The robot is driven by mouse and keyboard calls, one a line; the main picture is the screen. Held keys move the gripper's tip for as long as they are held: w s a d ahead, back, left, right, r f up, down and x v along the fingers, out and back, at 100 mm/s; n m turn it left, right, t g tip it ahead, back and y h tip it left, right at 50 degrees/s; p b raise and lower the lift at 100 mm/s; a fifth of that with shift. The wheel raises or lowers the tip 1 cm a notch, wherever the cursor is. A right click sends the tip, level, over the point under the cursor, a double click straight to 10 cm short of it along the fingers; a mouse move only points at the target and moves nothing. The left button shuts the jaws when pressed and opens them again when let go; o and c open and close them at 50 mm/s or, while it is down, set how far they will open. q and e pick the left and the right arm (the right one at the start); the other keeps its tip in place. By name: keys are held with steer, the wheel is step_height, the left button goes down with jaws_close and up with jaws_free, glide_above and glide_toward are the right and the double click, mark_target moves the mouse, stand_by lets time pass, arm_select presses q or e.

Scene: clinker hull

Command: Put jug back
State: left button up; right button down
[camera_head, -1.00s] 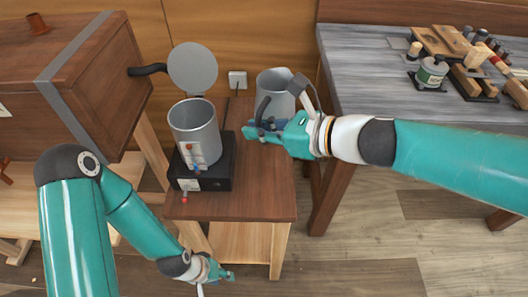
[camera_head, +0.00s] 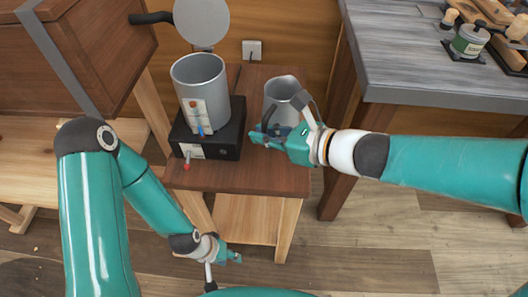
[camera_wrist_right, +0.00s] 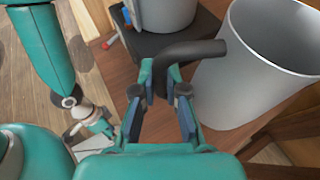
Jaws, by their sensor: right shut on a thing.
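The jug (camera_head: 281,91) is a grey, open-topped metal vessel with a black handle. It is at the right rear of a small wooden stand (camera_head: 250,178), roughly upright. My right gripper (camera_head: 267,137) is at the jug's handle side and shut on the black handle, which passes between the fingers in the right wrist view (camera_wrist_right: 160,78). The jug's wall (camera_wrist_right: 245,70) fills the right of that view. I cannot tell whether its base touches the stand. My left gripper (camera_head: 231,256) hangs low in front of the stand, away from the jug; its finger opening is unclear.
A grey steamer pot (camera_head: 210,82) on a black base (camera_head: 225,143) stands left of the jug, its round lid (camera_head: 202,20) raised. A wooden chest (camera_head: 95,50) is at left. A grey workbench (camera_head: 400,50) with tools is at right. The stand's front is clear.

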steer(key=shift+f+b, duration=0.95)
steer(key=shift+f, duration=1.15)
steer(key=shift+f, duration=0.1)
steer(key=c, duration=1.2)
jaws_free()
steer(key=shift+d, duration=0.1)
steer(key=p+v, duration=0.3)
steer(key=v, duration=0.9)
